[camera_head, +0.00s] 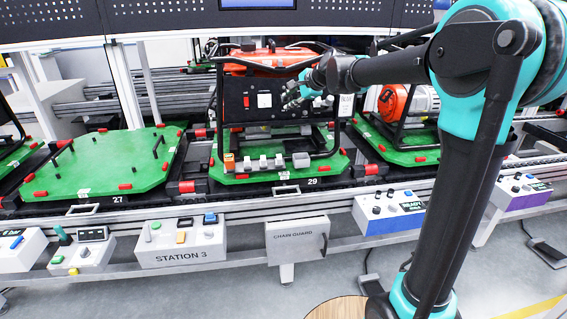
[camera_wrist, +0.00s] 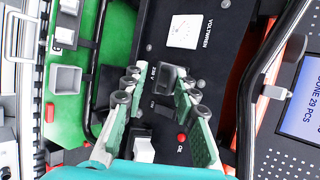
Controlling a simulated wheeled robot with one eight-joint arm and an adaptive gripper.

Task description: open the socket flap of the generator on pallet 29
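The generator has an orange top (camera_head: 268,60) and a dark front panel inside a black tube frame, and it stands on the green pallet 29 (camera_head: 330,168). My gripper (camera_head: 292,97) is in front of the right half of that panel. In the wrist view, turned sideways, my gripper (camera_wrist: 160,88) is open, with its two green-and-grey fingers spread on either side of a small dark raised block (camera_wrist: 178,76) on the panel. This block may be the socket flap; it looks closed. I cannot tell whether the fingers touch it. Parts of the panel are hidden behind the fingers.
A white square meter (camera_wrist: 184,32) and a red button (camera_wrist: 181,137) are on the panel near the fingers. The black tube frame (camera_wrist: 97,75) runs beside them. Small blocks (camera_head: 262,163) line the pallet's front edge. Pallet 27 (camera_head: 100,163) at left carries no generator.

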